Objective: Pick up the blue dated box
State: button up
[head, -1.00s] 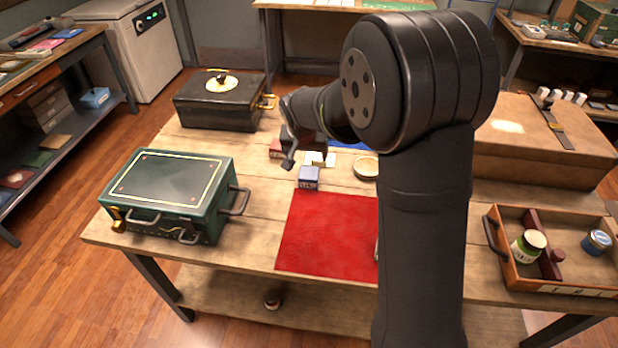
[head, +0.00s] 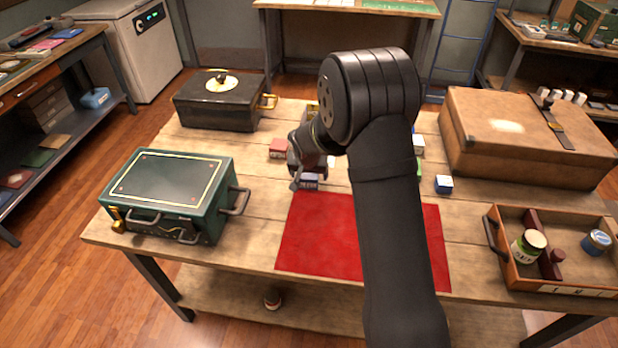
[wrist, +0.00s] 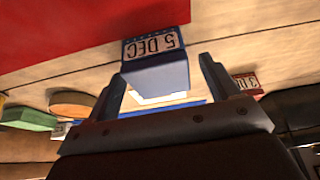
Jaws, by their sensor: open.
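The blue dated box (wrist: 155,74) shows in the wrist view with a white label that reads "5 DEC". In the head view the box (head: 311,182) is partly hidden under my gripper, just behind the red mat (head: 325,222). My gripper (wrist: 164,80) is open, with one finger on either side of the box in the wrist view. I cannot tell whether the fingers touch it. In the head view my gripper (head: 300,177) is low over the table at the box.
A red box with a label (head: 279,147) stands close by, behind the gripper. A white and blue box (head: 443,184) stands to the right. A green case (head: 172,190), a black case (head: 222,103), a brown case (head: 520,135) and a wooden tray (head: 560,282) flank the workspace.

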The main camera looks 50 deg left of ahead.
jog(key=shift+w+a+f, duration=0.1)
jog(key=shift+f, duration=0.15)
jog(key=shift+c, duration=0.4)
jog(key=c, duration=1)
